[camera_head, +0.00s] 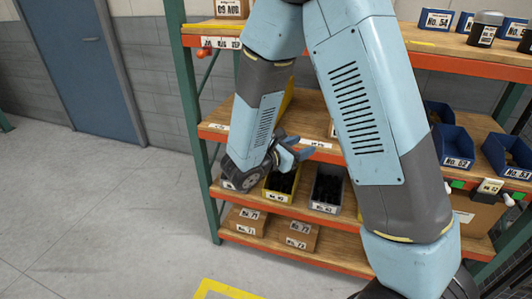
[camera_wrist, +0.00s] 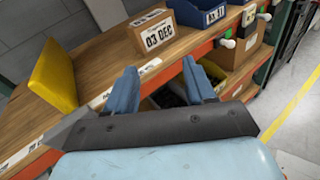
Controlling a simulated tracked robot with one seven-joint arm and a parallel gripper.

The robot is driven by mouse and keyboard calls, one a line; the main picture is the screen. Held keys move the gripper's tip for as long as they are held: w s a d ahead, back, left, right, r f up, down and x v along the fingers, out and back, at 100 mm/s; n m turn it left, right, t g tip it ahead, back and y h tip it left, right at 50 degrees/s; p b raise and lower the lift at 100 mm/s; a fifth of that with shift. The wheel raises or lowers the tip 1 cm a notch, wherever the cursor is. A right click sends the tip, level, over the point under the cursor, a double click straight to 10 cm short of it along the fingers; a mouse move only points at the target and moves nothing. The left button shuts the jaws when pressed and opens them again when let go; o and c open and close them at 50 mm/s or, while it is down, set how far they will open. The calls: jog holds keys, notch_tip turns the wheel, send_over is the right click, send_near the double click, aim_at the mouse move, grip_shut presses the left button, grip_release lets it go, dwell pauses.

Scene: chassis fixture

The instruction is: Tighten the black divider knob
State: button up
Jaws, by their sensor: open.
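My gripper (camera_head: 293,152) is in front of the middle shelf in the head view, near its front edge and above the lower bins. In the wrist view its two blue fingers (camera_wrist: 160,82) are apart, with nothing held between them. A yellow upright panel (camera_wrist: 56,76), perhaps the divider, stands on the wooden shelf at left in the wrist view. A strip of yellow (camera_head: 288,96) shows beside my arm in the head view. I cannot make out a black divider knob in either view; my arm covers part of the shelf.
A yellow bin (camera_head: 279,196) and a grey bin (camera_head: 325,208) sit below. Open floor (camera_head: 100,225) lies left.

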jog(key=a+f+n+t+y, duration=0.7)
jog(key=a+f+n, duration=0.35)
jog(key=a, duration=0.35)
jog(key=shift+m, duration=0.25)
jog(key=x, duration=0.9)
jog(key=f+x, duration=0.1)
jog(key=x, duration=0.3)
jog(key=shift+w+d, duration=0.1)
jog(key=shift+w, duration=0.3)
jog(key=c, duration=0.8)
